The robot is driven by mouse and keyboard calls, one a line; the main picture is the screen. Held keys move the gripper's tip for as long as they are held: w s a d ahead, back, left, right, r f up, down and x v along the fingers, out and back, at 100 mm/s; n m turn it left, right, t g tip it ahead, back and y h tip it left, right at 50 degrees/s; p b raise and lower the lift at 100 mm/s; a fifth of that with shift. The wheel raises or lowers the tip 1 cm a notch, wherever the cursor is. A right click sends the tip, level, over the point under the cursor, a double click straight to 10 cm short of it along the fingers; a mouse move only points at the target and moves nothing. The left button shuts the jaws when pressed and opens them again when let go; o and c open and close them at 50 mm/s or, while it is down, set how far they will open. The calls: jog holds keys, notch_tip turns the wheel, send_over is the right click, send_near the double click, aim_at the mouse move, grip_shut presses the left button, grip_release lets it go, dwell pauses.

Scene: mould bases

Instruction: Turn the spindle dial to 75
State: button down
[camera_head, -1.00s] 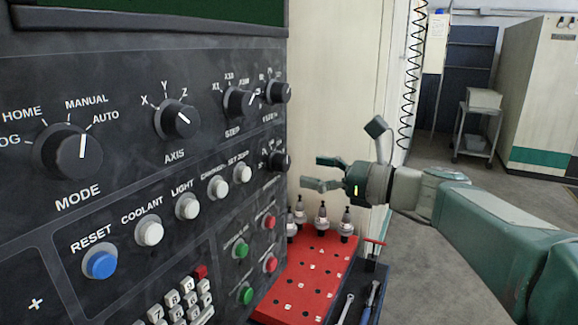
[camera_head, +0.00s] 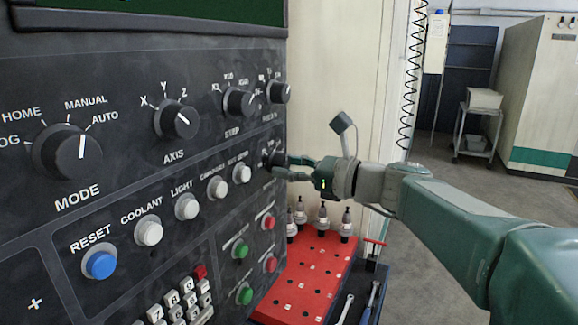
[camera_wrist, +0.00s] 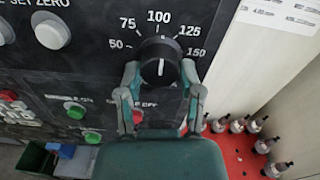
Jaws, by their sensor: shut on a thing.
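The spindle dial is a black round knob (camera_wrist: 160,62) on the dark control panel, with 50, 75, 100, 125 and 150 printed in an arc above it. Its white line stands upright in the wrist view, about in line with 100. My gripper (camera_wrist: 160,76) is shut on the knob, one finger on each side. In the head view my gripper (camera_head: 276,168) reaches the panel's right edge from the right, and its fingers partly hide the dial there.
The STEP knob (camera_head: 239,102) and another knob (camera_head: 278,92) sit above the dial. A white button (camera_head: 242,173) is close on its left. Below stands a red tray (camera_head: 310,285) with several tool holders.

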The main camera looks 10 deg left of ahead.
jog(key=shift+n, duration=0.4)
jog(key=n, duration=0.3)
jog(key=shift+n, duration=0.3)
jog(key=shift+w+n, duration=0.1)
jog(key=shift+n, duration=1.5)
jog(key=shift+c, duration=1.2)
grip_release()
jog(key=v, duration=1.2)
